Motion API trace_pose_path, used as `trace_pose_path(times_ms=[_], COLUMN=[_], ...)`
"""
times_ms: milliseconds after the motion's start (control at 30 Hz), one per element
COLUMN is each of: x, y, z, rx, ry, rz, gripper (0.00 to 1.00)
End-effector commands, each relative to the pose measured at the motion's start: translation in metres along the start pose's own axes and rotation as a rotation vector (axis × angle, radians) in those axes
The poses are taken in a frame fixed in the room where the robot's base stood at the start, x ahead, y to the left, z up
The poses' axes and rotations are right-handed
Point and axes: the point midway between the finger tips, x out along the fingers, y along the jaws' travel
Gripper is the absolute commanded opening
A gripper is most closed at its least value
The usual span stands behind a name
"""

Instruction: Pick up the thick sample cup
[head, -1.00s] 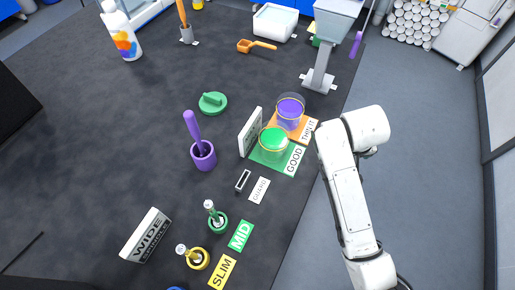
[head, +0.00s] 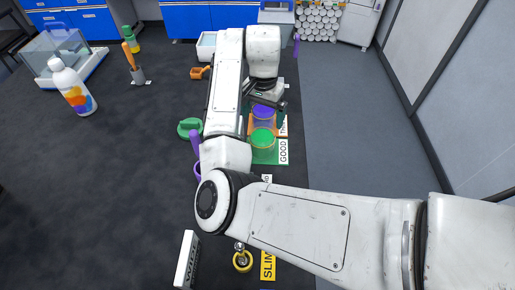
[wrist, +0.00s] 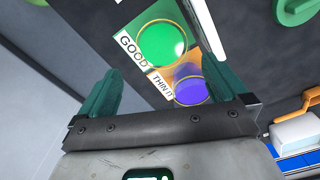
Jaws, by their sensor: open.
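Two clear cups stand side by side: one with purple contents (head: 264,113) on an orange mat marked THIN IT, and one with green contents (head: 262,139) on a green mat marked GOOD. Neither cup is itself labelled thick. In the wrist view the purple cup (wrist: 190,86) shows between my fingers, nearer the right one, and the green cup (wrist: 162,44) lies farther up. My gripper (wrist: 158,66) is open and empty, with green fingers. In the head view my gripper (head: 266,103) is just above and behind the purple cup, partly hidden by my arm.
A white upright sign (wrist: 207,25) stands close beside the cups. A green lid-like piece (head: 190,128) and a purple pestle (head: 196,143) are left of them. An orange scoop (head: 200,73) and white tray (head: 206,45) lie behind. The table's right edge is near the cups.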

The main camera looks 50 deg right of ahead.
Motion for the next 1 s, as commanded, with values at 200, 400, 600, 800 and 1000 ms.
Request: trace_pose_path(times_ms=[200, 400, 600, 800, 1000], x=[0.032, 0.050, 0.068, 0.095, 0.103], y=[0.000, 0.000, -0.001, -0.002, -0.002], z=[0.000, 0.000, -0.002, -0.004, -0.005], rx=[-0.002, -0.001, -0.002, -0.002, 0.000], ry=[-0.001, 0.000, -0.003, 0.000, 0.001], rz=[0.003, -0.001, 0.002, 0.001, -0.001], gripper=[1.00, 1.00, 1.00, 1.00, 1.00])
